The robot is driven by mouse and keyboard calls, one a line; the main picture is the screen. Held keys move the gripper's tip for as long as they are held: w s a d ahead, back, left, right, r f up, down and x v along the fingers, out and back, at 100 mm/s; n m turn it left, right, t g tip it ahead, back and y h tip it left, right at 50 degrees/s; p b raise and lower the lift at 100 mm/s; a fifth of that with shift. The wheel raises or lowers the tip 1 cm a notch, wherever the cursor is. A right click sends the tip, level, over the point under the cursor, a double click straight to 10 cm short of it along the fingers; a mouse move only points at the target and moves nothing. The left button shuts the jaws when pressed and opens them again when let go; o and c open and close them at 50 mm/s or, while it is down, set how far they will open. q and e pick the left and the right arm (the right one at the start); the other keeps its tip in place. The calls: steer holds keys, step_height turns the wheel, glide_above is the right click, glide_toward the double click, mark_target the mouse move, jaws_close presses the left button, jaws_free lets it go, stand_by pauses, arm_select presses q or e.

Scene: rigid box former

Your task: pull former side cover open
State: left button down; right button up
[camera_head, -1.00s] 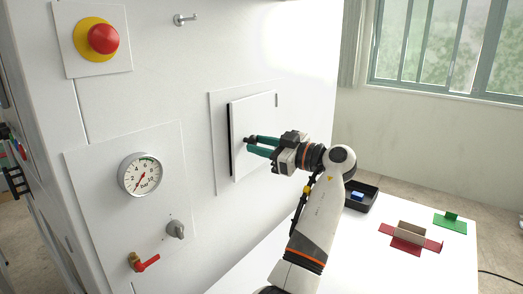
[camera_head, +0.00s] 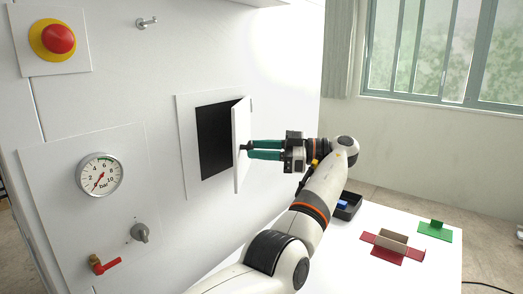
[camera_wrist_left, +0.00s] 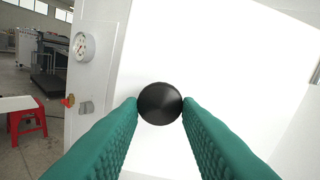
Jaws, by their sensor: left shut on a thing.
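The side cover (camera_head: 241,145) is a white panel on the machine's white wall. It stands swung out on its right edge, and a dark opening (camera_head: 213,140) shows behind it. My left gripper (camera_head: 247,148) has its green fingers shut on the cover's black knob. In the left wrist view the round black knob (camera_wrist_left: 160,103) sits between the two green fingertips, with the white cover (camera_wrist_left: 215,75) filling the picture behind it. My right gripper is in neither view.
A pressure gauge (camera_head: 99,174), a red-handled valve (camera_head: 104,264) and a red emergency button (camera_head: 57,39) are on the wall at left. The white table (camera_head: 330,259) holds a black tray (camera_head: 347,206), a red and tan box blank (camera_head: 392,244) and a green piece (camera_head: 436,231).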

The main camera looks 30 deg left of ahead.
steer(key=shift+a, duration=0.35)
arm_select(q)
steer(key=c, duration=1.5)
jaws_free()
steer(key=o, duration=0.5)
steer(key=shift+d, duration=0.1)
steer(key=shift+c, duration=0.2)
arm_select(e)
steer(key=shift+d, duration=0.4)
